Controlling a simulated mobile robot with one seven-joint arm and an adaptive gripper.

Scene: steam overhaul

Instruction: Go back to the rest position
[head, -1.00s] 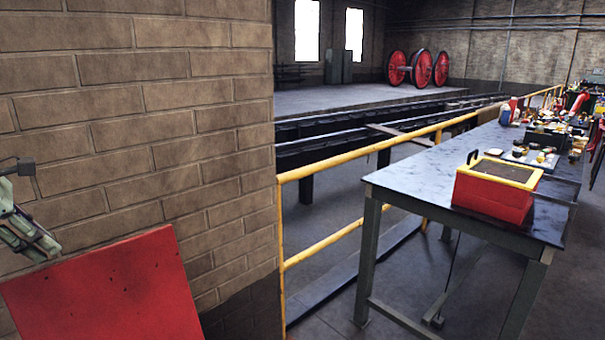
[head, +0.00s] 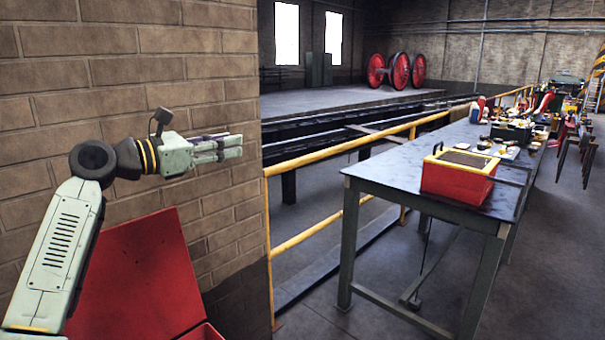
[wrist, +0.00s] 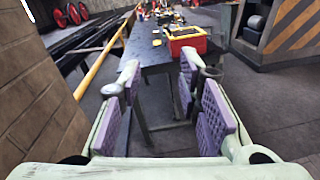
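My gripper (head: 232,147) is raised in front of the brick wall in the head view, pointing right, with my arm bent below it. In the wrist view my gripper (wrist: 160,110) shows its purple finger pads spread wide apart with nothing between them. It is open and empty. It is well clear of the workbench, which stands beyond it.
A red box with a yellow rim (head: 458,180) sits on the near end of the workbench (head: 400,172); tools crowd the far end. A yellow railing (head: 320,147) runs behind it. A red panel (head: 140,275) stands below my arm. The brick wall (head: 215,75) is close. Floor at right is open.

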